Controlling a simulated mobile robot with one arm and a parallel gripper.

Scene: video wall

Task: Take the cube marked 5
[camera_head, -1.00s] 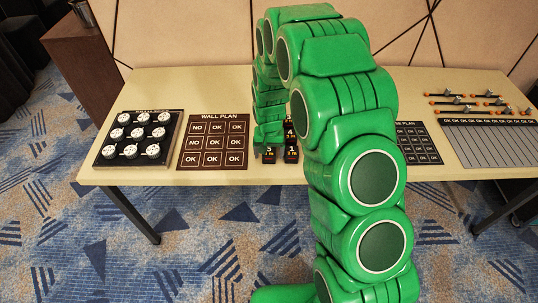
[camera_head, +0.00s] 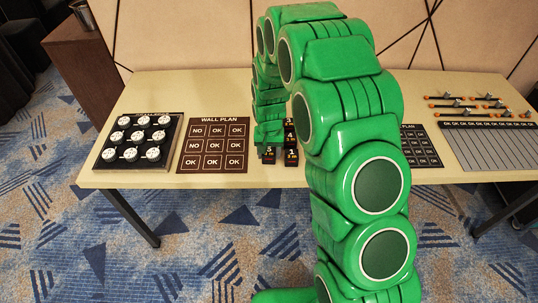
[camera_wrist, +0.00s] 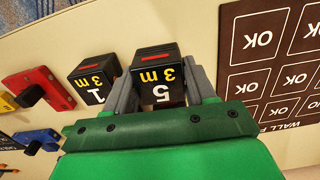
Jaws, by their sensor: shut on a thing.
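The black cube marked 5 (camera_wrist: 160,78), with yellow "3 m" lettering and a red stripe on top, sits between the two grey fingers of my gripper (camera_wrist: 163,88) in the wrist view. The fingers are shut on its sides. In the head view the cube marked 5 (camera_head: 268,154) shows just below my green gripper (camera_head: 268,140), at the table's front. I cannot tell whether it is lifted off the table. A similar cube marked 1 (camera_wrist: 95,79) stands close beside it, near one finger.
More black cubes (camera_head: 290,138) stand behind the cube marked 1. The wall plan board (camera_head: 212,146) and a tray of white round pieces (camera_head: 138,140) lie to the left. Red (camera_wrist: 37,88) and blue (camera_wrist: 38,140) objects lie past the cube marked 1.

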